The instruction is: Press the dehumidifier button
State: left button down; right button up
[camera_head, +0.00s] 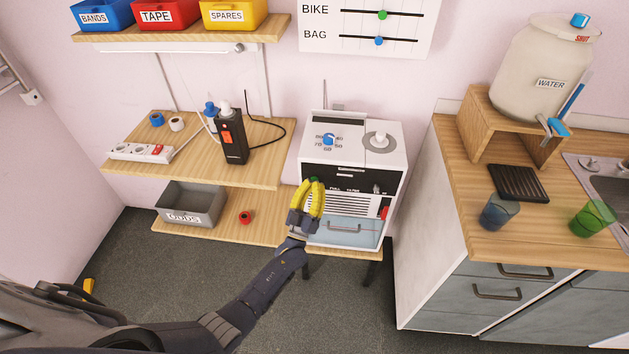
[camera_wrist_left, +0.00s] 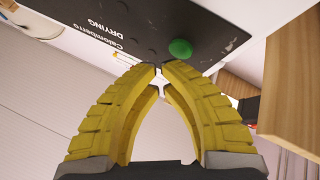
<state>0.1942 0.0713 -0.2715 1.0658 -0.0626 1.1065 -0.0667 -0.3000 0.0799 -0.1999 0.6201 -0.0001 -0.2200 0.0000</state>
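The dehumidifier is a white box (camera_head: 306,151) with a black front panel, standing on a low wooden stand. A round green button (camera_wrist_left: 180,49) sits on the black panel, close to lettering that reads "DRYING". In the head view the button is mostly hidden behind my fingertips. My left gripper (camera_head: 312,183) has yellow ribbed fingers and is in front of the panel. In the left wrist view its fingertips (camera_wrist_left: 160,66) meet with nothing between them, just below the button. I cannot tell whether they touch the panel. My right gripper is not in view.
A blue dial (camera_head: 329,139) and a grey knob (camera_head: 380,141) sit on the dehumidifier's top. A clear bluish tank (camera_head: 342,232) is below the grille. Wooden shelves (camera_head: 265,165) stand left, with a grey bin (camera_head: 190,205). A wooden counter (camera_head: 450,180) stands right.

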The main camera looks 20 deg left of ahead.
pick_arm(q)
jog(key=shift+w+a, duration=0.1)
jog(key=shift+w, duration=0.45)
dwell(1.0)
jog(key=shift+s, duration=0.6)
jog(key=s+d, duration=0.1)
jog(key=s, duration=0.5)
dwell(0.7)
